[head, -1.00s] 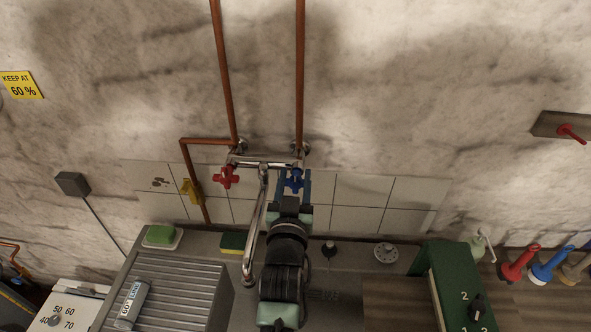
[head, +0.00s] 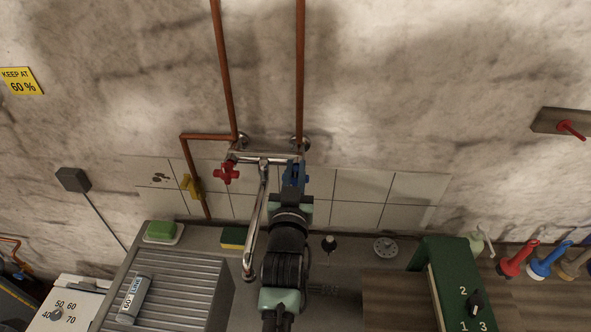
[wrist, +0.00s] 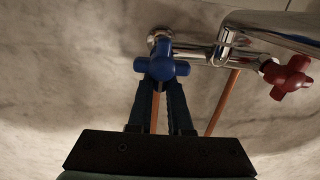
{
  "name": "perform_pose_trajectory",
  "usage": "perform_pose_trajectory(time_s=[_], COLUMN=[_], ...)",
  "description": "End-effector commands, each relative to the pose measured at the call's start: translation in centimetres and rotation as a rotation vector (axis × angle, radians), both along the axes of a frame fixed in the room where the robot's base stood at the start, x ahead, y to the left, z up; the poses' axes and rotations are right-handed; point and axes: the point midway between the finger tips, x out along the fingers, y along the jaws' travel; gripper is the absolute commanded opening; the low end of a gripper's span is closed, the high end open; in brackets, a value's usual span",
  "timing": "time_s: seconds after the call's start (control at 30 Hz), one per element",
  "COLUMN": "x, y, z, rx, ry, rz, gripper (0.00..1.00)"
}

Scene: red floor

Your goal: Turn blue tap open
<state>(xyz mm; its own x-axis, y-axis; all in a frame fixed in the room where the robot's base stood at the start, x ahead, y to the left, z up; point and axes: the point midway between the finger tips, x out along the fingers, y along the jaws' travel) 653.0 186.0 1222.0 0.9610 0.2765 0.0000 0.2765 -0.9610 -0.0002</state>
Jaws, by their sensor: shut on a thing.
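The blue tap is a cross-shaped handle at the right end of the chrome mixer (head: 264,161). In the wrist view the blue tap (wrist: 161,68) is plain, with the fingertips of my gripper (wrist: 163,90) at its lower part, shut on it. In the head view my gripper (head: 295,174) reaches up to the mixer's right end and mostly hides the handle. The red tap (head: 226,172) is at the mixer's left end, and it also shows in the wrist view (wrist: 291,77), clear of my gripper.
The chrome spout (head: 256,230) hangs down close to the left of my arm. Copper pipes (head: 299,70) run up the wall. A green sponge (head: 161,230) and a ridged drainer (head: 180,285) are at the left. A green box (head: 447,290) stands at the right.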

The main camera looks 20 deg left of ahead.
Motion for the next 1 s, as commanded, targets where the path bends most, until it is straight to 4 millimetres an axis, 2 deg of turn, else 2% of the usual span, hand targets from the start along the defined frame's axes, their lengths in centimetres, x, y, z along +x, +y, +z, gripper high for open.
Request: perform_pose_trajectory(time_s=[0.27,0.47,1.0], x=[0.0,-0.1,-0.4], y=[0.1,0.2,1.2], z=[-0.1,-0.2,-0.6], rx=[-0.033,-0.129,-0.600], ry=[-0.008,-0.038,-0.171], rz=[0.000,0.000,0.000], gripper=[0.00,0.00,0.00])
